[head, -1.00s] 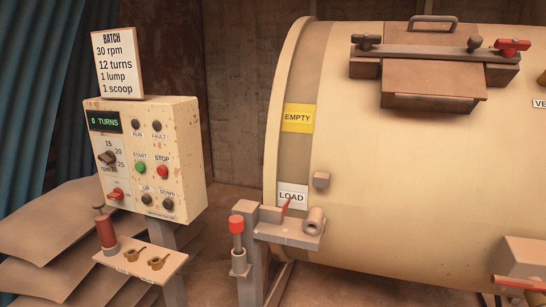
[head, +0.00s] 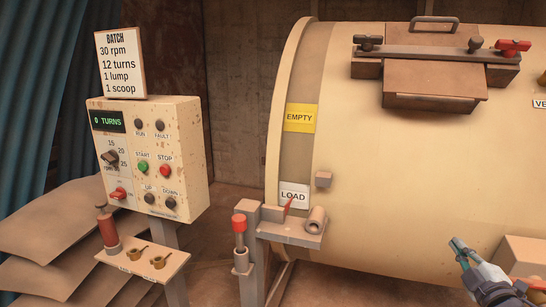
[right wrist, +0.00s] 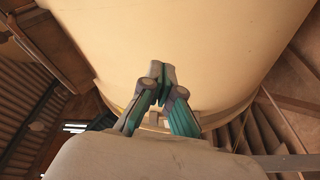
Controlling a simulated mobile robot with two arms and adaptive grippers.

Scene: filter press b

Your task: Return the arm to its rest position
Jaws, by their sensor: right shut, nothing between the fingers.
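My right gripper (head: 460,250) shows at the lower right of the head view, in front of the lower part of the large cream drum (head: 400,170). Its green-padded fingers are together with nothing between them. In the right wrist view the closed fingers (right wrist: 162,85) stand against the drum's cream surface (right wrist: 180,40); I cannot tell the exact gap. My left gripper is not in view.
A control box (head: 148,155) reading 0 TURNS stands at the left, with a batch sign (head: 120,63) on top. A small shelf (head: 143,268) is below it. A red-capped locking pin (head: 239,224) and bracket sit by the drum's LOAD label (head: 294,195). Sacks (head: 55,225) lie behind.

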